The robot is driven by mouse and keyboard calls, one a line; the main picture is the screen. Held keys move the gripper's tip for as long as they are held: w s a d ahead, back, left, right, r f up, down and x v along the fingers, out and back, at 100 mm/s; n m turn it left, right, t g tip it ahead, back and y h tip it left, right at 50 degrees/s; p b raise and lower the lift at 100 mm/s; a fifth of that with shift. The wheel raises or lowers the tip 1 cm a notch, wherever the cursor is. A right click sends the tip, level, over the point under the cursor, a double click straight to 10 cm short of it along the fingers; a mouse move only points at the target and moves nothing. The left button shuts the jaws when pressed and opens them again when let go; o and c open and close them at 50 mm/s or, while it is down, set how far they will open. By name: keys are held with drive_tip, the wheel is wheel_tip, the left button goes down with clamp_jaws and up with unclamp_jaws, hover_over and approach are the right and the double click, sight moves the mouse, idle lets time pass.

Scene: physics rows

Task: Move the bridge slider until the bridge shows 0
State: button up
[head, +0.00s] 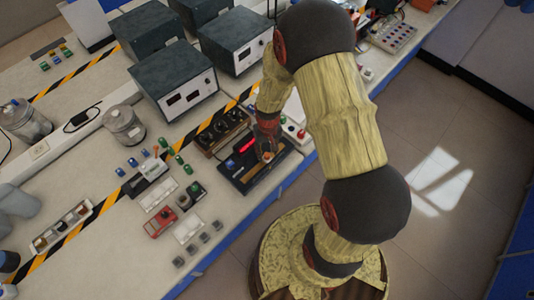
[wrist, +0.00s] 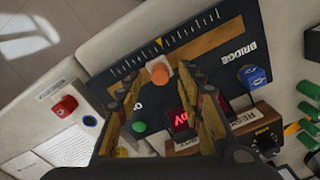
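The bridge (wrist: 220,45) is a dark panel in the wrist view, with a tick scale along one edge and a yellow triangle mark. It also shows in the head view (head: 238,178), partly behind my arm. The slider knob (wrist: 160,70), orange with a pale part, stands near the yellow mark. The red display (wrist: 182,118) is lit, but a finger partly covers it and I cannot read its value. My gripper (wrist: 162,82) is open, its fingers on either side of the knob; I cannot tell whether they touch it. In the head view my gripper (head: 267,150) is over the bridge.
A wooden box with dark knobs (head: 222,133) stands beside the bridge. Blue and green terminals (wrist: 255,77) are close to it. A red piece (wrist: 64,106) and white cards lie at the other side. Grey instruments (head: 172,80) stand further back. The bench's blue edge is close.

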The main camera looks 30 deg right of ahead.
drive_tip(key=shift+f, duration=0.85)
drive_tip(key=shift+c, duration=1.3)
clamp_jaws()
